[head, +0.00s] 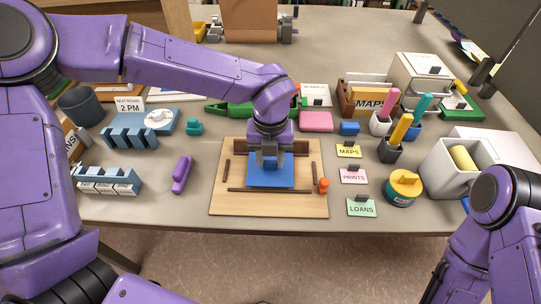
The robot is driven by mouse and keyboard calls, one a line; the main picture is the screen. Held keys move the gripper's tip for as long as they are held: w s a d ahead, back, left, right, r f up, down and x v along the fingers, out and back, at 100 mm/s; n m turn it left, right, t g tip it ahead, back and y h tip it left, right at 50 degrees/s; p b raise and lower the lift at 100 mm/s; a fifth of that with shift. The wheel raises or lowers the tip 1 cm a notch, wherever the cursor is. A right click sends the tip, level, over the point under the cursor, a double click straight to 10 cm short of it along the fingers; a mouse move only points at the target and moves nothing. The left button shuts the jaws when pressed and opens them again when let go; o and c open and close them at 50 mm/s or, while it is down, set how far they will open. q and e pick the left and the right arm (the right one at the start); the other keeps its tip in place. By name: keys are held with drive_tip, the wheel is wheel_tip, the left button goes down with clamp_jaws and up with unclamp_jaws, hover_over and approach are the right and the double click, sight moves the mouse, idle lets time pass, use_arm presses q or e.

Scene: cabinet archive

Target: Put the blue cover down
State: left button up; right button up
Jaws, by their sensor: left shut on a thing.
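My left gripper (269,163) points down over the wooden board at the middle of the table. It is shut on the blue cover (272,178), a flat blue square. The cover is over the wooden board (225,202), inside its dark strips. I cannot tell whether the cover touches the board. The gripper hides the cover's upper middle. My right arm shows at the lower right, but its gripper is out of view.
An orange peg (323,185) stands at the board's right edge. Label cards for maps (348,151), prints (353,176) and loans (361,207) lie to the right. A purple stapler-like thing (181,174) lies left. Bare table separates it from the board.

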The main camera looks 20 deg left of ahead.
sight(270, 162)
use_arm(q)
drive_tip(key=shift+s+f, duration=0.15)
drive_tip(key=o, duration=1)
drive_tip(key=shift+o, duration=0.2)
wheel_tip(270, 162, up, 12)
drive_tip(key=shift+r, duration=0.25)
